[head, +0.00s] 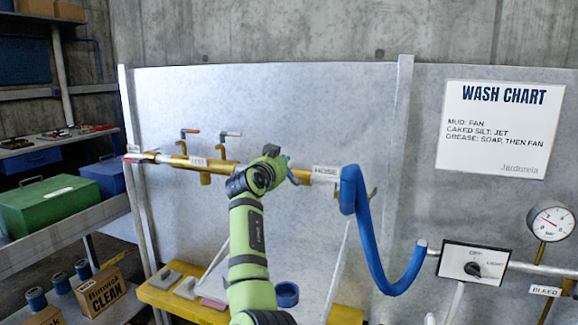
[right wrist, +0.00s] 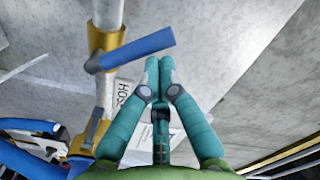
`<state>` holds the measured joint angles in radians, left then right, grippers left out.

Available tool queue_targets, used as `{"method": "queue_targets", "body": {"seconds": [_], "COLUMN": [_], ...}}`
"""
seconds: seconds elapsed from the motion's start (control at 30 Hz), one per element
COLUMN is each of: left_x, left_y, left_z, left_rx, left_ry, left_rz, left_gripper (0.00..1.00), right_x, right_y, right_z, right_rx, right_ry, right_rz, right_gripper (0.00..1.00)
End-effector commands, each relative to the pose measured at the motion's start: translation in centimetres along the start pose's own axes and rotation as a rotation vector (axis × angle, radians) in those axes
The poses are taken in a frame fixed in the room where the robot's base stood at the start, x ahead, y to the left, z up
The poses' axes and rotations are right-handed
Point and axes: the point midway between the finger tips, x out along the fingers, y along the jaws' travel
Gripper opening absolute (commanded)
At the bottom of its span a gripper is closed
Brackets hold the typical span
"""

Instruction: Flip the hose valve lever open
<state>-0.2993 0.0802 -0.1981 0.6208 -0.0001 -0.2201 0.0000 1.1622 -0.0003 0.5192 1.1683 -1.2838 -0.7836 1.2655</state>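The hose valve lever (right wrist: 138,50) is a blue bar on a yellow valve body (right wrist: 106,36) in the right wrist view. It lies crosswise to the pipe, with its free end pointing right. In the head view only a small blue piece of the lever (head: 293,177) shows, beside my gripper and left of the HOSE label (head: 325,171). My right gripper (right wrist: 159,62) has its teal fingers together with nothing between them. Its tips are close beside the lever's free end; I cannot tell whether they touch. The right gripper (head: 275,155) covers part of the pipe in the head view. My left gripper is not in view.
A blue hose (head: 372,225) hangs right of the HOSE label. Two other valves, with a red lever (head: 190,131) and a white lever (head: 231,134), stand farther left on the yellow pipe (head: 215,164). A switch box (head: 474,263) and gauge (head: 551,221) are at right.

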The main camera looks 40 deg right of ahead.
Motion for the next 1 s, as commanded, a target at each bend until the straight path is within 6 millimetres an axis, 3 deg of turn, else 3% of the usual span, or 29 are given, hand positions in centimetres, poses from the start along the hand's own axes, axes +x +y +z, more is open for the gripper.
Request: {"method": "queue_targets", "body": {"seconds": [0.5,1.0], "left_x": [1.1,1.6], "left_y": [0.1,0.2], "left_z": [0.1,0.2], "left_rx": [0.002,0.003], "left_ry": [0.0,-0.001], "left_rz": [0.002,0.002], "left_gripper": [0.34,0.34], "right_x": [0.2,0.4], "right_y": [-0.5,-0.3], "right_z": [3.3,5.0], "right_rx": [-0.434,-0.669], "right_ry": [-0.003,-0.003], "right_rz": [0.024,0.036], "right_gripper": [0.0,0.0]}}
